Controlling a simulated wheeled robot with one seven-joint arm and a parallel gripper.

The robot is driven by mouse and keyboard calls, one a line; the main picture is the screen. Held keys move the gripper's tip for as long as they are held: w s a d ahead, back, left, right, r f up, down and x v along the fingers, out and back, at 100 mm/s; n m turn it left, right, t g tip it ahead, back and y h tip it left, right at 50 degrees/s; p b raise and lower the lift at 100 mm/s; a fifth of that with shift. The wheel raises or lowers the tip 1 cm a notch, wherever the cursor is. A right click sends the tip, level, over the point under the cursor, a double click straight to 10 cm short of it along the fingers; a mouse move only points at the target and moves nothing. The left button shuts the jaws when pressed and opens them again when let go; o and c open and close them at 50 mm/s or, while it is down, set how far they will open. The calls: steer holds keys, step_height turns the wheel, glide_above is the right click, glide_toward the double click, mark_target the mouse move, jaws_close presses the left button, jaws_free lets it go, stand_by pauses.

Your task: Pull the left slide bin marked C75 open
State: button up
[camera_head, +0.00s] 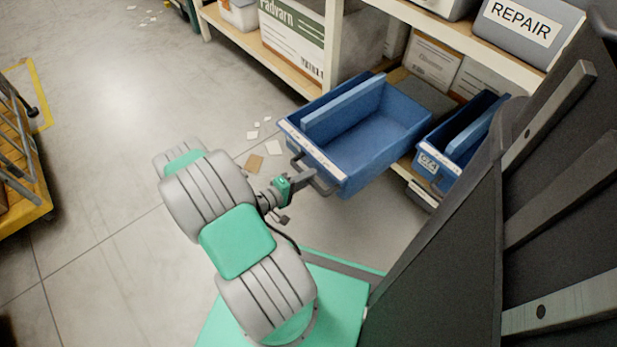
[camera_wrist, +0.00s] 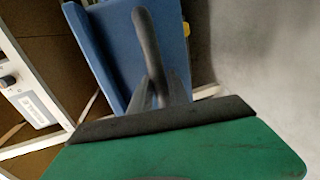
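The left blue slide bin (camera_head: 372,160) sticks far out of the lower shelf, over the floor. My gripper (camera_head: 303,187) is at that handle. In the wrist view the fingers (camera_wrist: 163,88) close around the handle (camera_wrist: 150,50), with the blue bin front (camera_wrist: 112,45) behind it. The fingertips' contact is partly hidden by the handle.
A second blue bin (camera_head: 432,172) with a small label sits right of it in the shelf. A grey REPAIR bin (camera_head: 525,28) stands above. A dark slatted panel (camera_head: 540,200) fills the right.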

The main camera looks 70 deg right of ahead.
steer(key=o, duration=0.3)
steer(key=shift+s, duration=0.1)
steer(key=shift+o, duration=0.2)
steer(key=p+v, duration=0.2)
steer(key=v, duration=0.5)
steer(key=shift+w+a, duration=0.25)
steer(key=shift+a, duration=0.1)
steer(key=shift+r, duration=0.1)
